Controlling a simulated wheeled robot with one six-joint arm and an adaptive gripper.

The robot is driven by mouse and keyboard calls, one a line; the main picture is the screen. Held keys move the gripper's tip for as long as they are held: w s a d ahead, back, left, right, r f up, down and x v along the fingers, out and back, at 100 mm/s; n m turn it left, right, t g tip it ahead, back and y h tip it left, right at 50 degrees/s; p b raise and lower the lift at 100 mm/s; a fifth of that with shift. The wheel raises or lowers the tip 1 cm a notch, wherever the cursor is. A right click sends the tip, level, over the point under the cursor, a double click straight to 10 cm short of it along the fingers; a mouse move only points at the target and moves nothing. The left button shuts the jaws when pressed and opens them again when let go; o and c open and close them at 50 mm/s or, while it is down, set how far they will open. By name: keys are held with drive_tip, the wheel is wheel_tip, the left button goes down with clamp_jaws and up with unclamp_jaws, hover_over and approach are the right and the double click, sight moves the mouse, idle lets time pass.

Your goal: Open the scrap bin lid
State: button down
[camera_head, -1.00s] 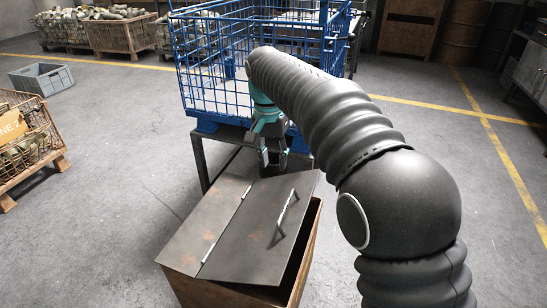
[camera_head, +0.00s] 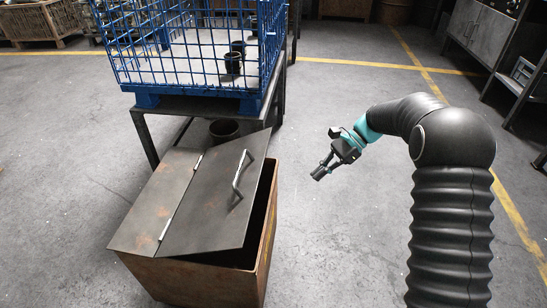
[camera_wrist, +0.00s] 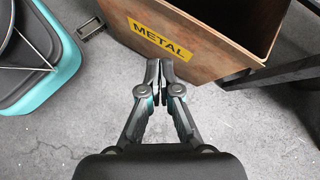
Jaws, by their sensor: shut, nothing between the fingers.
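The scrap bin (camera_head: 205,280) is a brown box in the head view. Its dark lid panel (camera_head: 215,205) is hinged along the middle and stands partly raised, tilted, with a dark gap along its right and front edges. The lid's metal bar handle (camera_head: 239,170) is on the panel's upper side. My gripper (camera_head: 318,174) is right of the bin, apart from lid and handle. In the wrist view my gripper (camera_wrist: 161,68) is shut and empty, in front of the bin side with the yellow METAL label (camera_wrist: 160,40); part of the bin's dark inside shows.
A blue wire cage (camera_head: 200,50) stands on a dark metal stand (camera_head: 150,140) behind the bin, with dark cylindrical parts (camera_head: 233,62) in it. Grey cabinets (camera_head: 475,30) line the far right. The floor right of the bin is clear.

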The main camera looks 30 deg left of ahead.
drive_tip(key=a+r+m+t+y, duration=0.2)
drive_tip(key=a+m+y, duration=0.5)
drive_tip(key=a, duration=0.7)
drive_tip(key=shift+s+a+r+y, duration=0.2)
drive_tip(key=shift+a+r+y, duration=0.1)
drive_tip(key=shift+y, duration=0.3)
